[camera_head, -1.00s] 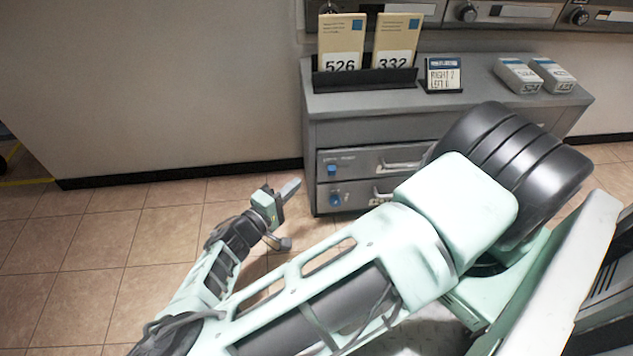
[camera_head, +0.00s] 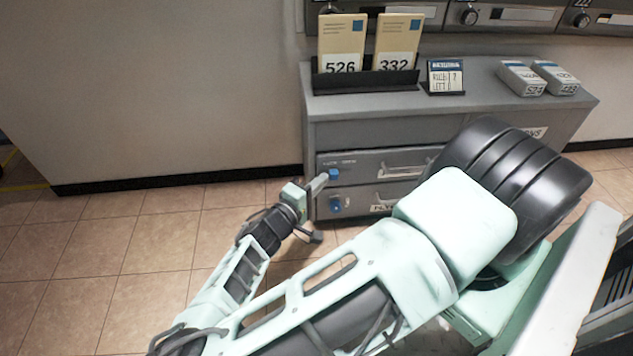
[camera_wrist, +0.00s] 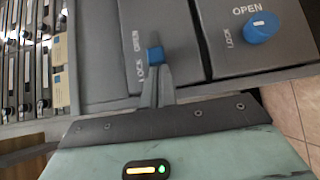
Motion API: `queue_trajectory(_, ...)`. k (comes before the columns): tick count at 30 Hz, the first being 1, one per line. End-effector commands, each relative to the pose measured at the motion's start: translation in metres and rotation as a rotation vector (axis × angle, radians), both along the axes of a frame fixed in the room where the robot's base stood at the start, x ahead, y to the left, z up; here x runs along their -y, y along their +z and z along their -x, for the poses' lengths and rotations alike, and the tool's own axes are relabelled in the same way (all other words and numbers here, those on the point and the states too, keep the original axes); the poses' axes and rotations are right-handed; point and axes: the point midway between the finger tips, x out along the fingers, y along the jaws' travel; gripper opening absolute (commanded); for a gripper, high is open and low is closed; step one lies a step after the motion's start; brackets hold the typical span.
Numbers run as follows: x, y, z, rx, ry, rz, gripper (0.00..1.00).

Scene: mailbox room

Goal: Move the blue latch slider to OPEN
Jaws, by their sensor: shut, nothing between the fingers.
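The blue latch slider (camera_head: 334,174) is on the left part of the upper drawer front of the grey cabinet. In the wrist view the slider (camera_wrist: 155,55) stands beside the printed words LOCK and OPEN, and I cannot tell exactly which end of its track it is at. My gripper (camera_head: 322,180) is shut and empty, its fingertips right at the slider's left in the head view. In the wrist view my gripper's fingertips (camera_wrist: 158,75) are just below the slider, touching or nearly touching it; they hide the track there.
A blue knob (camera_head: 335,204) with its own LOCK and OPEN marks is on the lower drawer. On the cabinet top (camera_head: 480,84) stand two cards (camera_head: 342,44), a small sign (camera_head: 445,76) and two boxes (camera_head: 522,78). The floor to the left is clear.

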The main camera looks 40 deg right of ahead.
Motion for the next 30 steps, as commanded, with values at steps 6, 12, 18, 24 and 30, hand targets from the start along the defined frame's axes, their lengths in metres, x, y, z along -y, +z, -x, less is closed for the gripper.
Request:
queue_trajectory(6,0.030,0.005,0.021,-0.003,-0.003,0.005,0.00)
queue_trajectory(12,0.034,0.001,0.024,0.000,-0.005,0.003,0.00)
queue_trajectory(18,0.034,0.001,0.025,-0.001,-0.008,0.004,0.00)
queue_trajectory(24,0.012,0.003,0.028,-0.001,-0.005,0.000,0.00)
queue_trajectory(30,-0.034,0.004,0.035,-0.003,0.002,-0.004,0.00)
